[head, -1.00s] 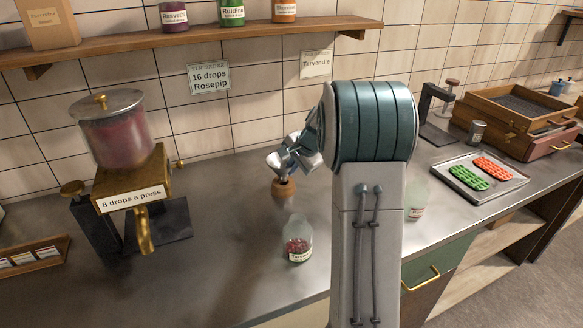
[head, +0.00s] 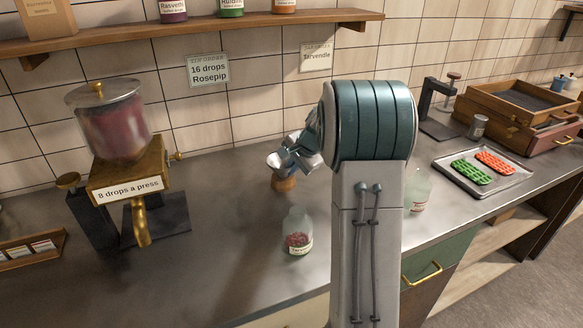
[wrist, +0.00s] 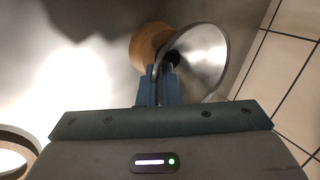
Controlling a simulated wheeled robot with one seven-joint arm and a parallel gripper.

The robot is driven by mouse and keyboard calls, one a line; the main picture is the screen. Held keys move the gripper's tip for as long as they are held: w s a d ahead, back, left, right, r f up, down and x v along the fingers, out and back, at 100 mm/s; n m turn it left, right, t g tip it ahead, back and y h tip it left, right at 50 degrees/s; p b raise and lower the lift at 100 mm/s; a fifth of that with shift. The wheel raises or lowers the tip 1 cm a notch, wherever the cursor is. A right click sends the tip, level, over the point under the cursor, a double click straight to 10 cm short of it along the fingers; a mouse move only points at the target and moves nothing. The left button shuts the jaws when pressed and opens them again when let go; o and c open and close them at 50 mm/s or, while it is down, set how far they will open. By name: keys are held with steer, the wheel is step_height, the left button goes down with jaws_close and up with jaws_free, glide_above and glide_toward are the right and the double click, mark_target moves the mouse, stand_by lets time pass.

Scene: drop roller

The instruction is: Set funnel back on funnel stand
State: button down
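The metal funnel (head: 276,161) is at my gripper (head: 287,160), its wide mouth up, just above or at the top of the wooden funnel stand (head: 284,183) on the counter. In the wrist view, the blue fingers (wrist: 159,85) close on the near side of the funnel (wrist: 208,58), around its neck or lower cone. The round wooden stand (wrist: 146,44) shows behind and left of the funnel there, partly covered by it. The funnel looks tilted in that view. I cannot tell whether the spout is in the stand or still above it.
A brass dispenser (head: 130,178) is at the left. Another jar (head: 418,190) is right of my arm, and a tray with green and red molds (head: 483,170) lies farther right.

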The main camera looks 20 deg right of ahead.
steer(key=shift+f, duration=0.4)
steer(key=c, duration=1.5)
jaws_free()
steer(key=shift+c, duration=0.2)
steer(key=v, duration=1.4)
steer(key=s+a+f+n+g+h+p, duration=0.1)
steer(key=s+a+n, duration=0.5)
steer(key=s, duration=0.6)
steer(key=s+a+f+n+g+h+p, duration=0.1)
steer(key=s+a+f+n, duration=0.3)
steer(key=s+a+n, duration=0.3)
steer(key=s+a, duration=0.4)
steer(key=s, duration=0.2)
steer(key=shift+a+g, duration=0.2)
steer(key=shift+g, duration=0.2)
